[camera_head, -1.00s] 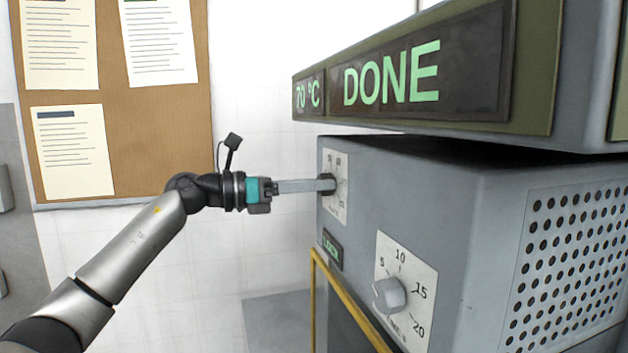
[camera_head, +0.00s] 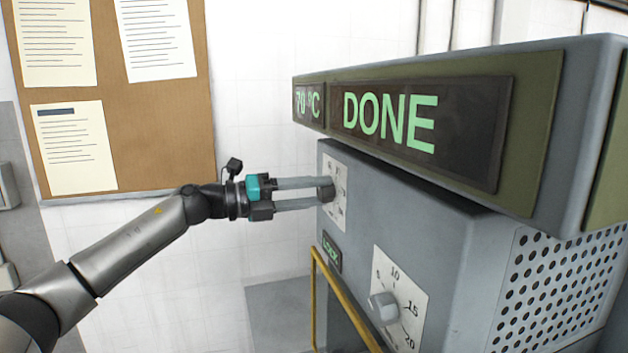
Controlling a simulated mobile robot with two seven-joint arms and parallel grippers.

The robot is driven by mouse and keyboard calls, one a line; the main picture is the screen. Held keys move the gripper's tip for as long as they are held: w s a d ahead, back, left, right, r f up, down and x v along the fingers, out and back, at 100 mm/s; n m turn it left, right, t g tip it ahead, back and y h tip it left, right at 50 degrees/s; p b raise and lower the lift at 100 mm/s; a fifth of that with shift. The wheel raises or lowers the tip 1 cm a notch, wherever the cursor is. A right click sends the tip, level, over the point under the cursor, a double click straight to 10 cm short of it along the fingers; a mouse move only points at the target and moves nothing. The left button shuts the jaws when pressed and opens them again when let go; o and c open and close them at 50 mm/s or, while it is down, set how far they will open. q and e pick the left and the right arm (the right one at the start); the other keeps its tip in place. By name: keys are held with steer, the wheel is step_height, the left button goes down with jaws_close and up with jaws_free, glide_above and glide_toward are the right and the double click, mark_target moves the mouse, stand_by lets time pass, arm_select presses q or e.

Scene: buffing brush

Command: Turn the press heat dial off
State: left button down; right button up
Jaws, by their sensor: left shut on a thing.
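The press heat dial (camera_head: 327,191) is a dark grey knob on a white scale plate (camera_head: 337,172), on the left face of the grey press (camera_head: 420,215). My left gripper (camera_head: 318,191) reaches in from the left and is shut on this dial, with one finger above the other. The fingertips hide part of the knob, and I cannot read its setting. The display above shows "70 °C" (camera_head: 308,100) and "DONE" (camera_head: 392,120) in green. My right gripper is not in view.
A second knob (camera_head: 384,308) on a numbered plate sits lower right. A small green-lettered "LOCK" sign (camera_head: 331,253) is between them. A yellow rail (camera_head: 340,295) runs below. A cork board (camera_head: 160,110) hangs behind my left arm.

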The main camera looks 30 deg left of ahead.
arm_select(q)
steer(key=n+p, duration=0.3)
steer(key=shift+r+n, duration=0.1)
steer(key=shift+n, duration=0.3)
steer(key=shift+n+p, duration=0.5)
steer(key=shift+n, duration=1.3)
steer(key=n, duration=0.4)
steer(key=shift+f+n, duration=0.2)
steer(key=shift+n, duration=0.1)
steer(key=n, duration=0.4)
steer(key=shift+n, duration=0.3)
steer(key=n, duration=0.4)
steer(key=shift+n, duration=2.2)
steer(key=shift+c, duration=1.7)
jaws_free()
